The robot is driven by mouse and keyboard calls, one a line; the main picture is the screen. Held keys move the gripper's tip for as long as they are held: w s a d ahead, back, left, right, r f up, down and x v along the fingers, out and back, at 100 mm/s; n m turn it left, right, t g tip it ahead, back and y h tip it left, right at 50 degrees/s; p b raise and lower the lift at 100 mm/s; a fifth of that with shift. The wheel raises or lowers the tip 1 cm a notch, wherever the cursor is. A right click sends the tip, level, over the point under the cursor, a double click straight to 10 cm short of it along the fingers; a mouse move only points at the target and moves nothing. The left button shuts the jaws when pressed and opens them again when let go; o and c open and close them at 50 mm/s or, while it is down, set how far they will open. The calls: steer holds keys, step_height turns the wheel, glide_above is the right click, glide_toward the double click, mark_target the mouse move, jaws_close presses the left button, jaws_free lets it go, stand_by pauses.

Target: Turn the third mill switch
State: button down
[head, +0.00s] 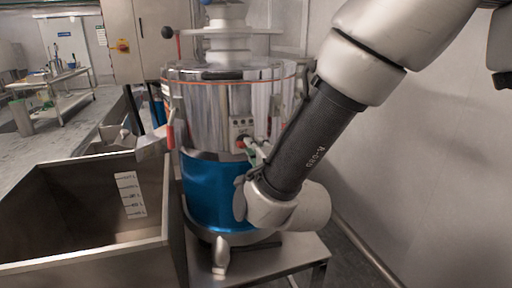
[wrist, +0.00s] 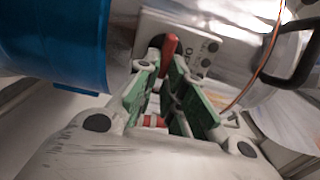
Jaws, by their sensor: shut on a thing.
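The mill (head: 235,105) is a shiny steel drum above a blue cylinder. A small pale control panel (head: 242,124) sits on its front and also shows in the wrist view (wrist: 150,30). A red switch handle (wrist: 169,46) stands out from this panel. My gripper (wrist: 165,68), with green inner pads, reaches the panel and is shut on the red switch, whose outer end is between the fingertips. In the head view my gripper (head: 253,152) is in front of the panel and hides part of it. I cannot tell which switch in the row this is.
A large open steel bin (head: 85,205) stands at the left, close to the mill. The blue lower cylinder (wrist: 55,40) is close beside my gripper in the wrist view. A black handle (wrist: 290,50) is at the right there. A plain wall (head: 430,150) is at the right.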

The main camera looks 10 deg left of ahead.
steer(key=shift+f, duration=0.1)
steer(key=c, duration=1.5)
jaws_free()
steer(key=v, duration=1.2)
steer(key=shift+s, duration=0.1)
